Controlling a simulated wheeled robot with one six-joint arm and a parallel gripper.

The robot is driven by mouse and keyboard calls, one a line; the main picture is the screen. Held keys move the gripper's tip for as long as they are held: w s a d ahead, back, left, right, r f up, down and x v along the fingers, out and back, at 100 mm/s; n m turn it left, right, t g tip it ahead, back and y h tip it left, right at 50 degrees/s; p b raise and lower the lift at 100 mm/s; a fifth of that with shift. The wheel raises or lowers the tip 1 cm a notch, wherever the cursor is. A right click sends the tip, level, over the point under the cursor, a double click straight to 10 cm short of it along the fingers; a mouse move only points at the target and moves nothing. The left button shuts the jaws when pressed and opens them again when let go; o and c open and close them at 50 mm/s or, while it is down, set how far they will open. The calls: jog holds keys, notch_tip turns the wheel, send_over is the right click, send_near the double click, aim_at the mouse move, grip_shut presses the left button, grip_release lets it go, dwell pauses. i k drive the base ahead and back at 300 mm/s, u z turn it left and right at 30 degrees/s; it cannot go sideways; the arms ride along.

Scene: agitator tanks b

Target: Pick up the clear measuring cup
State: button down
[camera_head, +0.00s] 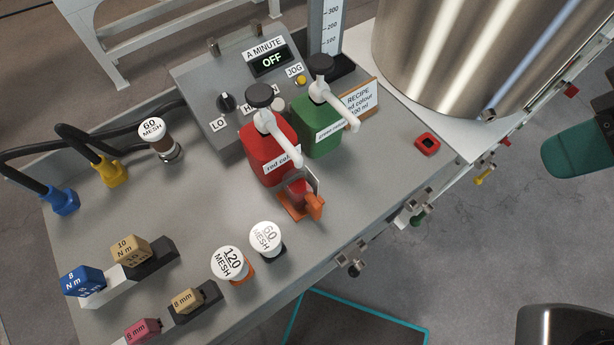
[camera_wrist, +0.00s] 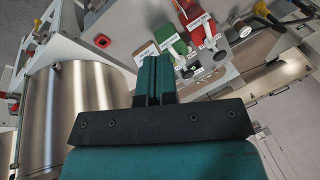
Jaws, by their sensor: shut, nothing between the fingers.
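The clear measuring cup (camera_head: 301,184) stands on the grey bench top in the head view, just in front of the red bottle and below its pump spout. It has an orange handle (camera_head: 316,206) pointing toward the lower right, and red shows inside or through it. My gripper (camera_wrist: 153,62) is shut and empty in the wrist view, well away from the cup. A teal part of my arm shows at the right edge of the head view, beyond the bench. In the wrist view I cannot make out the cup clearly.
The red pump bottle (camera_head: 267,150) and green pump bottle (camera_head: 318,127) stand close behind the cup. A steel tank (camera_head: 480,50) rises at upper right.

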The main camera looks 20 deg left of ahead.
aim_at(301, 197)
jog(key=u, duration=1.35)
jog(key=k, duration=1)
jog(key=z, duration=0.9)
